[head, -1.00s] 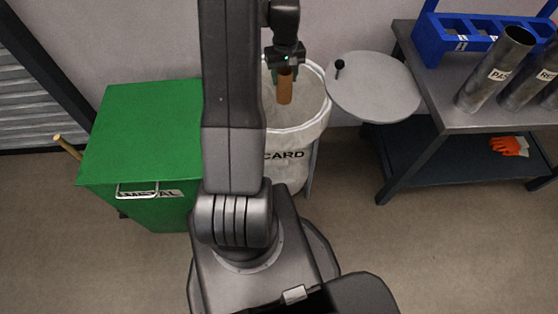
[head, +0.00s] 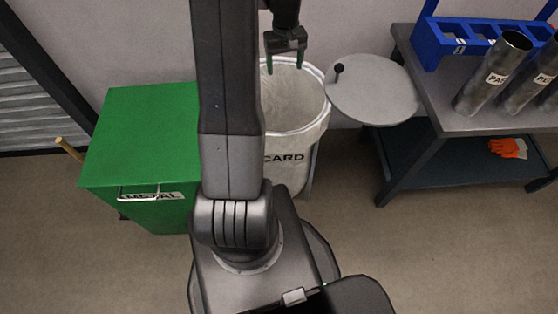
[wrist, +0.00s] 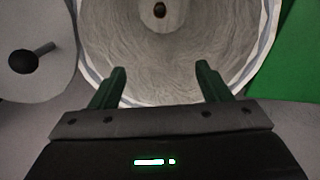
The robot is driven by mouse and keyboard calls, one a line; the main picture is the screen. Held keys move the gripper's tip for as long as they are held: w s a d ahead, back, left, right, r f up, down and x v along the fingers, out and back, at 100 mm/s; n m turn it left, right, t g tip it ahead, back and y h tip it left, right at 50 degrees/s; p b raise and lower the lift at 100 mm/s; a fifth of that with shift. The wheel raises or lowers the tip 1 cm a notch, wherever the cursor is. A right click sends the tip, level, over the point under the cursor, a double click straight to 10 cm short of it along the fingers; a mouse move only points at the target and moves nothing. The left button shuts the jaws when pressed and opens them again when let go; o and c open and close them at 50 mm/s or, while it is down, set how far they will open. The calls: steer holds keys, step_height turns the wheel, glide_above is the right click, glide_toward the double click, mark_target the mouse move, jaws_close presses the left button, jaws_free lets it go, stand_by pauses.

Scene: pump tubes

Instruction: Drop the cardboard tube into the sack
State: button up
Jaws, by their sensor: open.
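The white sack (head: 305,138) marked CARD stands open behind my arm. In the wrist view its striped rim and creased inner wall (wrist: 230,55) surround my gripper's fingers. My gripper (head: 285,64) is above the sack mouth, with its two green fingers apart (wrist: 160,72) and nothing between them. In the head view the tube is hidden.
A green METAL bin (head: 140,135) stands left of the sack. A round grey lid (head: 385,95) with a black knob is at its right. A bench (head: 480,121) with metal tubes (head: 491,75) and a blue rack (head: 455,48) is further right. The front floor is clear.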

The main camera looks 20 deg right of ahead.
step_height(320, 180, up, 8)
steer(key=shift+f+p, duration=0.25)
steer(key=shift+p, duration=0.15)
step_height(320, 180, down, 14)
steer(key=b, duration=0.2)
steer(key=shift+r+p, duration=1.6)
steer(key=shift+r, duration=0.75)
steer(key=shift+f, duration=0.1)
